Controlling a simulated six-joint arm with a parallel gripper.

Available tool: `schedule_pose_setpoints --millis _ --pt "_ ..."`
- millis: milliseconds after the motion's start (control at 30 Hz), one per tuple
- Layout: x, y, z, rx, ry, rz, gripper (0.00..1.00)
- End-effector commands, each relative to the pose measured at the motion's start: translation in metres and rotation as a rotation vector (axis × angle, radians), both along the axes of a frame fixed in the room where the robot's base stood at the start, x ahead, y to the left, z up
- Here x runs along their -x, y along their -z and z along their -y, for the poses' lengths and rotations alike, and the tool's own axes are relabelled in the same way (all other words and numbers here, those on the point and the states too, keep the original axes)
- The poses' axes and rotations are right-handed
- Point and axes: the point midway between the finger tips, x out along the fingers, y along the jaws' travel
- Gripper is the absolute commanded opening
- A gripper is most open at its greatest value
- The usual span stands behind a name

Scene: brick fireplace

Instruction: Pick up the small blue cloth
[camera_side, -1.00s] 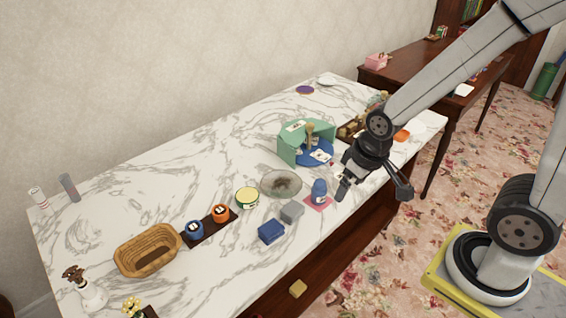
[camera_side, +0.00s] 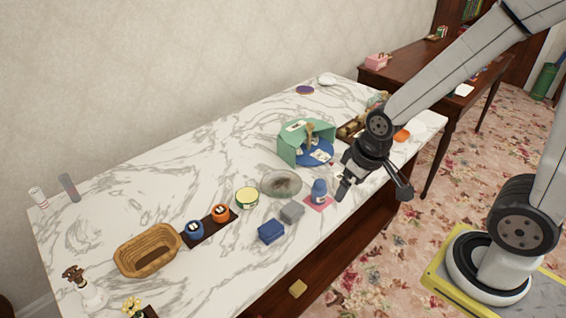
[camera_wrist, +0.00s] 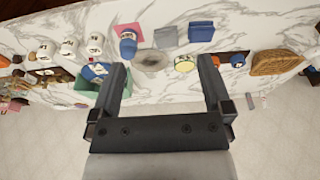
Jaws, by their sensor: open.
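The small blue cloth (camera_side: 271,232) looks like a folded dark blue block near the front edge of the marble table. It also shows near the top of the wrist view (camera_wrist: 201,32). A grey folded piece (camera_side: 292,211) lies beside it. My gripper (camera_side: 342,188) is to the right of the cloth, just right of the blue bottle. In the wrist view my gripper (camera_wrist: 162,75) has its fingers wide apart with nothing held between them. The cloth lies apart from the fingers.
A blue bottle (camera_side: 319,191) on a pink square (camera_side: 327,206) stands between my gripper and the grey piece. A green divider (camera_side: 290,149) is behind.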

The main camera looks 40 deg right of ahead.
Motion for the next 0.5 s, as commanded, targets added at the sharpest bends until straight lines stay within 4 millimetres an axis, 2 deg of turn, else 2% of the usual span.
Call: schedule_pose_setpoints --millis 500 --pt "-0.0033 0.0006 -0.0010 0.004 -0.021 -0.003 1.00"
